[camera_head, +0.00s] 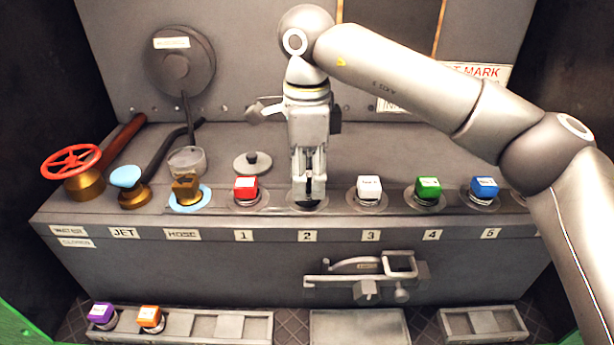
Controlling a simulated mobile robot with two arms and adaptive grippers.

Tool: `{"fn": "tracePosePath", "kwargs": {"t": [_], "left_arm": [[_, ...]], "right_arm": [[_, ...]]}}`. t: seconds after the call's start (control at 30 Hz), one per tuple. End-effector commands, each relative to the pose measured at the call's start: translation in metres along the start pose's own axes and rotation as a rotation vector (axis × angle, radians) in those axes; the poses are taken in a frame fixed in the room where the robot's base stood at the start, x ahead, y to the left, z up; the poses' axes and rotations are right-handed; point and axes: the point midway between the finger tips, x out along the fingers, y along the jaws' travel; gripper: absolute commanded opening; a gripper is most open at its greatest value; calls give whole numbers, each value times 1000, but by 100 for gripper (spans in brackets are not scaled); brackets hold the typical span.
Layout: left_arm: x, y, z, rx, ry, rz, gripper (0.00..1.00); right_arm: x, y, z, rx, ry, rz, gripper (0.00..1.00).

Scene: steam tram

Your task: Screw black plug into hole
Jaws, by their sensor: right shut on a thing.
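My right gripper (308,190) reaches down from above to the place marked 2 on the grey console. It is shut on the black plug (309,182), of which only a small dark part shows between the fingers. The plug is upright over the round hole (307,206) at position 2. I cannot tell how deep it sits, because the fingers hide most of it. My left gripper is not in view.
A red cube plug (246,188) stands left of my gripper and a white one (369,187) right of it, both close. Green (428,188) and blue (484,188) plugs stand farther right. Purple (102,315) and orange (150,318) plugs lie in the lower-left tray (229,327).

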Motion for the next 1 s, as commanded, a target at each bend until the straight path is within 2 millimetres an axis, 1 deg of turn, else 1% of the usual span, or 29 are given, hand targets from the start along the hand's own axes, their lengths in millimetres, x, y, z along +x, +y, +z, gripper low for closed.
{"fn": "tracePosePath", "kwargs": {"t": [0.2, 0.23, 0.4, 0.63, 0.8, 0.87, 1.0], "left_arm": [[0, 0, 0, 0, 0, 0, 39], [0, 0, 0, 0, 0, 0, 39], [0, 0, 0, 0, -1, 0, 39], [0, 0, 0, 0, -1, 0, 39], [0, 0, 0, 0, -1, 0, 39], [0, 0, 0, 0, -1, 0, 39], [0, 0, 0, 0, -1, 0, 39]], "right_arm": [[-1, 0, 0, 9, -1, -1, 0], [-1, 0, 0, 9, -1, -1, 40], [-1, 0, 0, 8, -1, 0, 62], [0, 0, 0, 8, 0, 0, 62], [0, 0, 0, 7, 0, 2, 84], [0, 0, 0, 7, 0, 1, 90], [0, 0, 0, 7, 0, 1, 90]]}}
